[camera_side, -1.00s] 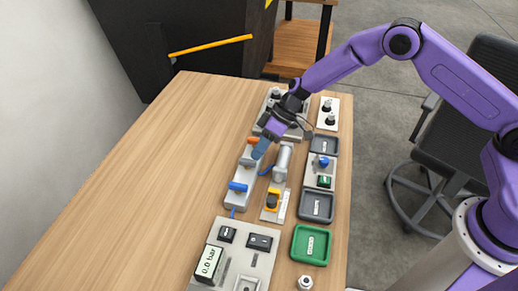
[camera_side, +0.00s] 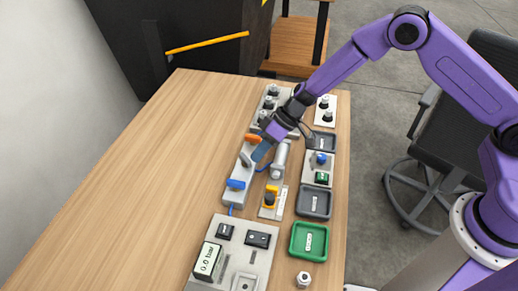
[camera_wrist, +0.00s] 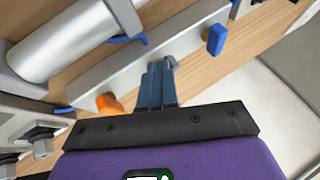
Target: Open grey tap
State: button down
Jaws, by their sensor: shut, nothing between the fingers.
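The pale valve block (camera_side: 231,199) carries an orange tap (camera_side: 253,138) at its far end and a blue tap (camera_side: 236,184) at its near end. The grey tap (camera_side: 246,160) sits between them, partly hidden by my fingers. In the wrist view the grey tap (camera_wrist: 170,63) shows just past my fingertips, with the orange tap (camera_wrist: 108,103) to the left and the blue tap (camera_wrist: 216,40) to the right. My gripper (camera_side: 256,160) is shut and empty, its tips beside the grey tap. It also shows in the wrist view (camera_wrist: 160,68); I cannot tell whether it touches.
A yellow-handled device (camera_side: 271,195), a green tray (camera_side: 309,242) and a panel reading 0.0 bar (camera_side: 207,258) lie nearer. The table's left (camera_side: 150,180) is clear.

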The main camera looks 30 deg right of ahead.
jog(key=shift+s+a, duration=0.75)
jog(key=shift+s, duration=0.1)
jog(key=shift+s+d, duration=0.1)
jog(key=shift+s+d, duration=0.1)
jog(key=shift+s, duration=0.55)
jog(key=s+d+r, duration=0.2)
jog(key=s+r, duration=0.3)
jog(key=r, duration=0.3)
jog(key=shift+s, duration=0.3)
jog(key=shift+d, duration=0.1)
